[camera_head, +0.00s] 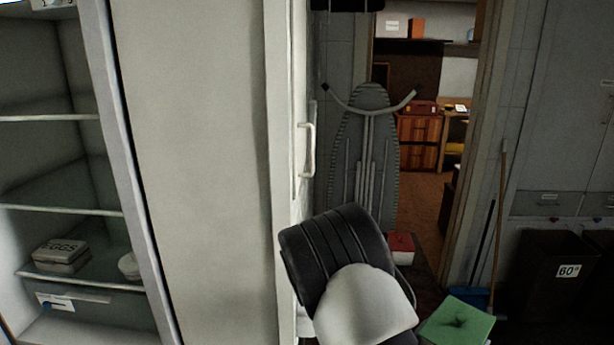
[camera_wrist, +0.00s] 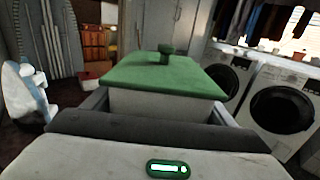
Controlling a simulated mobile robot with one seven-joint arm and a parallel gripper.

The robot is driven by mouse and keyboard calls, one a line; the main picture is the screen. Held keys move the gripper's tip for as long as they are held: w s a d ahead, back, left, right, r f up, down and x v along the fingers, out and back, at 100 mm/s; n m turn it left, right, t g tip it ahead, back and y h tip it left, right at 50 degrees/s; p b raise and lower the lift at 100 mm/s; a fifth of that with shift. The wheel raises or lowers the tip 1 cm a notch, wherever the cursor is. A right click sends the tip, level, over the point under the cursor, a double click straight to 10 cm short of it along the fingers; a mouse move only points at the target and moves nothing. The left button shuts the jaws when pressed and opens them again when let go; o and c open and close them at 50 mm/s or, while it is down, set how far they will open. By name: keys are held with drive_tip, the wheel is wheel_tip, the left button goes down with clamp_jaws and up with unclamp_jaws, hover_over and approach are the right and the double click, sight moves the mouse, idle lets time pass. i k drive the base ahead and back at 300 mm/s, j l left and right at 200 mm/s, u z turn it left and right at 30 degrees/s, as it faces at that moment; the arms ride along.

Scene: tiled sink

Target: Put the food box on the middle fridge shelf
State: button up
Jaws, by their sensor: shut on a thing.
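The food box, white with a green lid and knob (camera_wrist: 150,75), is held between the two grey fingers of my gripper (camera_wrist: 158,106) in the wrist view. In the head view its green lid (camera_head: 458,323) shows at the lower right, and my arm hides the fingers. The fridge (camera_head: 30,60) stands open at the left of the head view, well apart from my gripper. Its middle visible shelf (camera_head: 60,210) looks empty. The shelf above (camera_head: 50,117) also looks empty. A lower shelf (camera_head: 90,281) holds an eggs box (camera_head: 60,256) and a pale round thing (camera_head: 129,267).
A tall white panel with a handle (camera_head: 308,150) stands between the fridge opening and my arm. An ironing board (camera_head: 366,150) leans behind. A red-and-white box (camera_head: 401,247) lies on the floor. Washing machines (camera_wrist: 282,100) stand at the right in the wrist view.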

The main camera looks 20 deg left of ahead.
sight(83, 193)
drive_tip(key=k+j, duration=0.15)
drive_tip(key=j, duration=0.2)
drive_tip(key=k+j, duration=0.1)
drive_tip(key=j, duration=0.3)
drive_tip(key=k+j, duration=0.15)
drive_tip(key=j, duration=0.2)
drive_tip(key=k+j, duration=0.15)
drive_tip(key=j, duration=0.25)
drive_tip(key=k+j, duration=0.1)
drive_tip(key=j, duration=0.25)
drive_tip(key=k+j, duration=0.15)
drive_tip(key=j, duration=0.25)
drive_tip(key=k+j, duration=0.1)
drive_tip(key=j, duration=0.25)
